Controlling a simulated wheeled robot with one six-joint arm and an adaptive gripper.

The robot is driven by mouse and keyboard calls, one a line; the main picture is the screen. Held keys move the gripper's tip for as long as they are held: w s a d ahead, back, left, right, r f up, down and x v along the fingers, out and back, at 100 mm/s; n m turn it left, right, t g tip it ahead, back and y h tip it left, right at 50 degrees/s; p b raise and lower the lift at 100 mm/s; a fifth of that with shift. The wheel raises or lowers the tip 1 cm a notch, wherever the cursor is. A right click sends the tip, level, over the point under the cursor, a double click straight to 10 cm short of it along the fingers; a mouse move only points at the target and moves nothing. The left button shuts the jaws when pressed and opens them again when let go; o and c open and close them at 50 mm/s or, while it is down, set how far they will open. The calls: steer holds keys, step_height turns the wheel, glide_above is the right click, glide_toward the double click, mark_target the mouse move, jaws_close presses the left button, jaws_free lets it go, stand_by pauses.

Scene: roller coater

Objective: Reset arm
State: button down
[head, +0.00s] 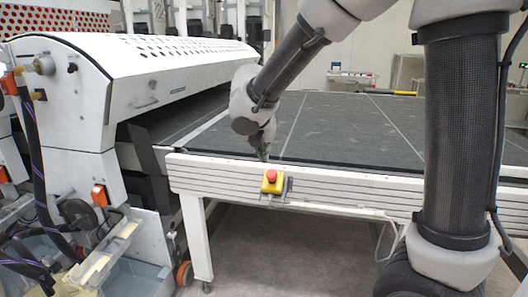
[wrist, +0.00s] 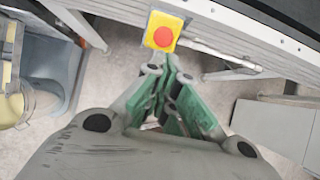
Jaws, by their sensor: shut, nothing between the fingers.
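My arm reaches down from the top of the head view. My gripper (head: 264,152) hangs in front of the near edge of the conveyor table, just above a yellow box with a red emergency-stop button (head: 271,176). In the wrist view my gripper (wrist: 170,62) has green fingers that come together, shut and empty. The red button (wrist: 163,37) shows just beyond the fingertips there. I cannot tell whether the fingertips touch the yellow box.
The conveyor table (head: 340,178) has a pale side rail and a dark belt. The white coater machine (head: 140,80) stands at the left, with hoses and an open blue-grey tray (head: 135,265) below. Bare floor (head: 300,255) lies under the table.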

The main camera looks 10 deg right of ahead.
steer(key=s+d+r+m+y, duration=0.1)
steer(key=s+d+m, duration=0.5)
steer(key=s+m, duration=0.3)
steer(key=s+d+r+m+g+y, duration=0.1)
steer(key=s+d+r+m, duration=0.1)
steer(key=s+d+m, duration=0.4)
steer(key=s+d+r+m, duration=0.2)
steer(key=s+d+m, duration=0.5)
steer(key=s+m, duration=0.5)
steer(key=m, duration=0.3)
steer(key=shift+s+r+m+g+y, duration=0.15)
steer(key=shift+s+m+g+y, duration=0.15)
steer(key=shift+s+y, duration=0.1)
steer(key=shift+d, duration=0.1)
